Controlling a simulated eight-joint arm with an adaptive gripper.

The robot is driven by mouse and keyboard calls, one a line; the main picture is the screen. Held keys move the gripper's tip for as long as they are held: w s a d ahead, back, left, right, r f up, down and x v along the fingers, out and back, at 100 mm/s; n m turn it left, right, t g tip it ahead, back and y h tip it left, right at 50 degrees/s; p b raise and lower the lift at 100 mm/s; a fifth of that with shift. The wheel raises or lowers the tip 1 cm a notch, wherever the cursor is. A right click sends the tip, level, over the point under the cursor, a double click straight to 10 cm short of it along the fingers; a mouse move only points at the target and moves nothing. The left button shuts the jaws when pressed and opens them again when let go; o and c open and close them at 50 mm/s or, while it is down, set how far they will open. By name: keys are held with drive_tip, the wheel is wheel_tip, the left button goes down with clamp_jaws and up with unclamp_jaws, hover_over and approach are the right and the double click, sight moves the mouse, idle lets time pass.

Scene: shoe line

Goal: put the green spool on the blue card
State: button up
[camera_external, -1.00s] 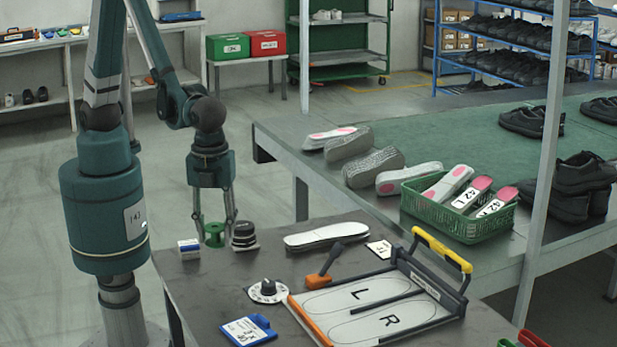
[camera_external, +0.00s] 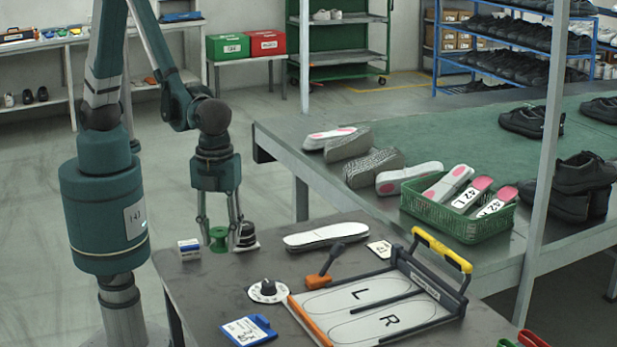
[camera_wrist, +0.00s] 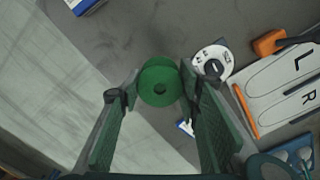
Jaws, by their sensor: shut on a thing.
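The green spool (camera_external: 219,239) is between the fingertips of my gripper (camera_external: 220,242), which is shut on it. In the wrist view the spool (camera_wrist: 160,84) sits upright between the two fingers. How high it is above the table is hard to tell. The blue card (camera_external: 263,324), with a white label, lies near the front edge of the grey table, in front and to the right of the spool. In the wrist view a blue-and-white part of it (camera_wrist: 184,127) shows by the right finger, which hides the rest.
A small blue-and-white box (camera_external: 189,249) stands left of the spool. A pale sole (camera_external: 325,236) lies behind.

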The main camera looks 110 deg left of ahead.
drive_tip(key=w+d+r+m+p, duration=0.1)
drive_tip(key=w+d+m, duration=0.7)
drive_tip(key=w+d, duration=0.6)
drive_tip(key=d, duration=0.3)
drive_tip(key=shift+w+d, duration=0.15)
drive_tip(key=shift+d, duration=0.05)
drive_tip(key=shift+f, duration=0.1)
hover_over(247, 330)
drive_tip(key=shift+f+b, duration=0.3)
drive_tip(key=shift+f, duration=2.75)
drive_tip(key=shift+f, duration=1.9)
drive_tip(key=shift+f+b, duration=0.15)
drive_tip(key=shift+b, duration=0.25)
drive_tip(key=o, duration=0.9)
